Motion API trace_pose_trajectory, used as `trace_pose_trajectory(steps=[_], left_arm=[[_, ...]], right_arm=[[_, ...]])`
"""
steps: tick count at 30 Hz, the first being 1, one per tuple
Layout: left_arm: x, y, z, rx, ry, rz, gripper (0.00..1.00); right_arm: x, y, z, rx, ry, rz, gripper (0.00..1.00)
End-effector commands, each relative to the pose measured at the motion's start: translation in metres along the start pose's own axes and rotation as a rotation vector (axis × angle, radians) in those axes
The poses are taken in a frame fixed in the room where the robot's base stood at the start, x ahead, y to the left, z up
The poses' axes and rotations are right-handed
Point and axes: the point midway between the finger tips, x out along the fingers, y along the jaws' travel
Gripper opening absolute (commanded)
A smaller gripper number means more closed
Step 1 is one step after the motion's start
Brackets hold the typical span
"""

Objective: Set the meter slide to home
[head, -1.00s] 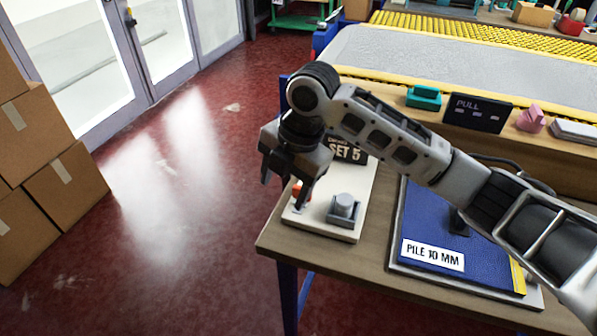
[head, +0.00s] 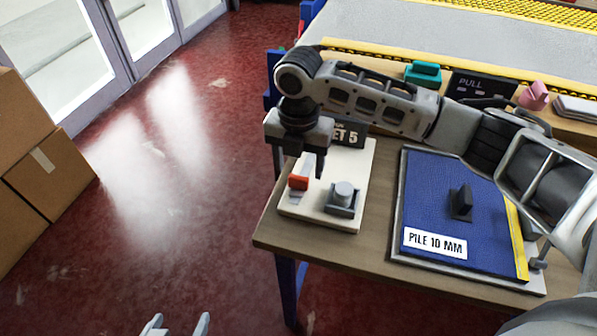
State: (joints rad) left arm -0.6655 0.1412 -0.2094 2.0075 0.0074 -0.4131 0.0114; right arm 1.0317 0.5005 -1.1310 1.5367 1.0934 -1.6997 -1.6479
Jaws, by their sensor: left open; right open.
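The meter slide, an orange-red tab (head: 298,183), sits on a grey slanted track on a cream meter board (head: 328,224) at the table's left end. A grey round knob on a square base (head: 343,195) is to its right. A dark sign reading "ET 5" (head: 351,135) stands at the board's back, partly hidden by my arm. My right gripper (head: 299,168) is open, pointing down, with its fingers either side of and above the tab; I cannot tell whether they touch it. My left gripper (head: 178,326) shows only its open fingertips at the bottom edge, away from the table.
A blue pile sample (head: 420,190) with a black handle and "PILE 10 MM" label lies right of the meter board. A teal block (head: 422,74), a dark "PULL" panel (head: 480,85) and a pink item (head: 534,96) line the back ledge. Cardboard boxes (head: 25,120) stand left; floor between is clear.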

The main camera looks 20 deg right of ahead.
Motion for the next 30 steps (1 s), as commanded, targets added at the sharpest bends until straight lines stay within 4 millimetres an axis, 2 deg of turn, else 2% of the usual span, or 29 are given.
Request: trace_pose_trajectory(steps=[3,7,18,20,25,30], left_arm=[[0.000,0.000,0.000,0.001,0.000,0.000,0.72],[0.001,-0.001,-0.002,0.002,0.004,-0.001,0.72],[0.003,-0.002,-0.007,0.004,0.014,-0.002,0.72],[0.003,-0.002,-0.006,0.004,0.013,-0.002,0.72],[0.003,-0.002,-0.006,0.004,0.012,-0.002,0.72],[0.004,-0.001,0.000,0.003,0.006,-0.001,0.72]], right_arm=[[0.019,0.000,-0.001,0.001,0.002,-0.001,0.62],[0.031,0.000,-0.001,-0.001,0.001,0.000,0.62],[0.036,0.001,-0.001,-0.001,0.000,0.001,0.62],[0.036,0.001,-0.001,-0.001,0.000,0.001,0.48],[0.036,0.000,-0.001,0.000,0.000,0.001,0.01],[0.037,0.007,0.004,-0.009,-0.001,0.002,0.00]])
